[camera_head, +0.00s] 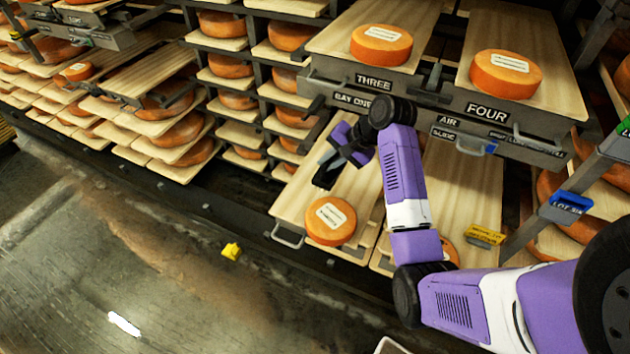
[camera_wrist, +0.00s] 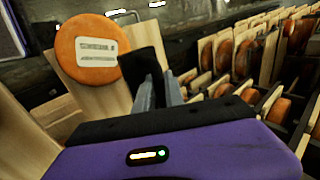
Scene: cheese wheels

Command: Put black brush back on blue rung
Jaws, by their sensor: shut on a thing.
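My gripper (camera_head: 338,158) is above the pulled-out board on the left of the lower drawer. It is shut on the black brush (camera_head: 326,174), which hangs down from the fingers over the board. In the wrist view the brush (camera_wrist: 142,66) is a dark block between the two grey fingertips (camera_wrist: 158,92), in front of an orange cheese wheel. The blue rung (camera_head: 566,207) sticks out at the right, with a white label on its front. It is far to the right of my gripper, and my arm lies between them.
A labelled cheese wheel (camera_head: 331,221) sits on the lower left board (camera_head: 290,204). Another wheel beside it is partly hidden by my arm. The drawer marked THREE and FOUR (camera_head: 440,113) juts out above. A green rung (camera_head: 615,141) is above the blue one. A yellow object (camera_head: 231,251) lies on the floor.

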